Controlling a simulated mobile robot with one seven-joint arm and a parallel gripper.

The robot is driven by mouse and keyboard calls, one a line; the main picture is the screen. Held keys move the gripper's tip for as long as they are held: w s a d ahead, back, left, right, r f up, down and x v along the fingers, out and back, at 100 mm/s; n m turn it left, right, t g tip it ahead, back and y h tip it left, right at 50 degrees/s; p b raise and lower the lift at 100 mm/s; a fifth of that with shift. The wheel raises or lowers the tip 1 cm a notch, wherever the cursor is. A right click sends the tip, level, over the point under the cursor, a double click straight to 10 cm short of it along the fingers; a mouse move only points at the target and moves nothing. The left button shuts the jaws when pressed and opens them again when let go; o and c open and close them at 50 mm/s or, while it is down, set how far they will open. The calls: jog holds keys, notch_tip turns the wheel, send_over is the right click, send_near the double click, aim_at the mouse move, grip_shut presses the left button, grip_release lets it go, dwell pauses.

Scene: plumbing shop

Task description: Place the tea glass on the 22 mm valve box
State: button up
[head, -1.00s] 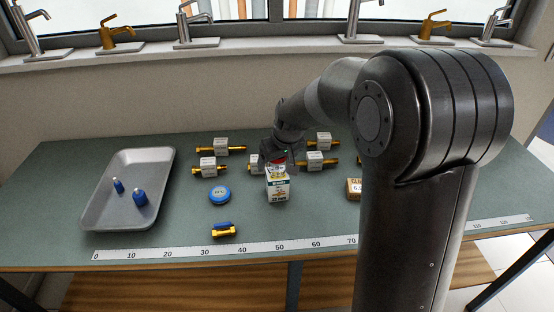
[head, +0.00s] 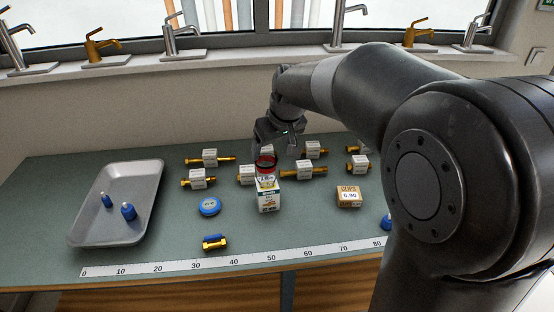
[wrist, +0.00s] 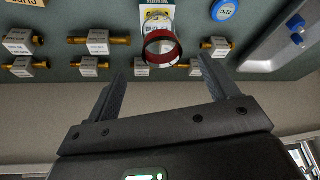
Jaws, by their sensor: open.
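The tea glass (head: 266,166), clear with a red band at its rim, stands upright on top of a white printed box (head: 268,201), which looks like the 22 mm valve box; its small print is hard to read. In the wrist view the glass (wrist: 162,46) shows its open red rim, with part of the box (wrist: 157,14) behind it. My gripper (head: 275,148) is open, just behind and above the glass. In the wrist view its fingers (wrist: 160,70) are apart and empty, with the glass just beyond the tips.
A grey tray (head: 84,231) is at left. A ruler strip (head: 180,266) runs along the front edge.

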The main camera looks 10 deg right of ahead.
jog(key=s+d+m+h, duration=0.1)
jog(key=s+d+m, duration=0.1)
jog(key=s, duration=1.1)
jog(key=s+d+m+t, duration=0.1)
jog(key=s+d, duration=0.4)
jog(key=s, duration=0.8)
jog(key=shift+s+d+r+m+h, duration=0.15)
jog(key=shift+s+r+m+h, duration=0.2)
jog(key=shift+m, duration=0.45)
